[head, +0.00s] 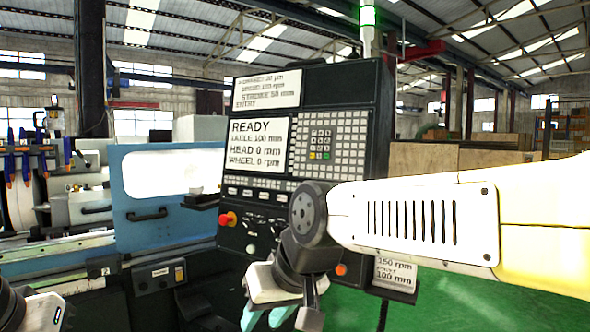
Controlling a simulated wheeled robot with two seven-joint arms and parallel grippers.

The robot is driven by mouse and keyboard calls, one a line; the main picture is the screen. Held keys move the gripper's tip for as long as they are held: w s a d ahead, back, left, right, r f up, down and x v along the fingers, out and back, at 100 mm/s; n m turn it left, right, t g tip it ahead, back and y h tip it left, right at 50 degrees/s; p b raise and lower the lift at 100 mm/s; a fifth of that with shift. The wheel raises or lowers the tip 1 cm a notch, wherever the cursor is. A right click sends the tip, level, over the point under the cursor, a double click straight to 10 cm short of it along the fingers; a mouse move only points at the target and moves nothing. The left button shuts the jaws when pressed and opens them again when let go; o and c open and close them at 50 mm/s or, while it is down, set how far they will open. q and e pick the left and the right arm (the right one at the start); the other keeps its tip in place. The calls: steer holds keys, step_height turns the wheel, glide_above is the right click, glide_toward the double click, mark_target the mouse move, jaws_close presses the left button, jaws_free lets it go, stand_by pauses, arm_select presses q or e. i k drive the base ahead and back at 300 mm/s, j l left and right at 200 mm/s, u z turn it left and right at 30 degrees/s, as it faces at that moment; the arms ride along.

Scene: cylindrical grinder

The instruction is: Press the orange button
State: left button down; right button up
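The control panel (300,105) of the grinder stands in the middle of the head view. A small round orange button (341,269) shows low on it, just right of my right wrist. A red knob on a yellow base (229,219) sits further left on the panel. My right arm comes in from the right across the panel's lower part. My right gripper (281,312) points down at the bottom of the view, left of and below the orange button, with no visible contact. Its fingertips are partly cut off, so its opening is unclear. Only part of my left arm shows at the lower left.
The panel screen (257,145) reads READY, with head and wheel at 0 rpm. A blue machine door (165,185) with a window is at the left. A small labelled plate (395,274) is right of the orange button. Green floor (450,308) lies open at the lower right.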

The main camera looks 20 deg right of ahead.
mark_target(340, 269)
steer(key=z, duration=0.9)
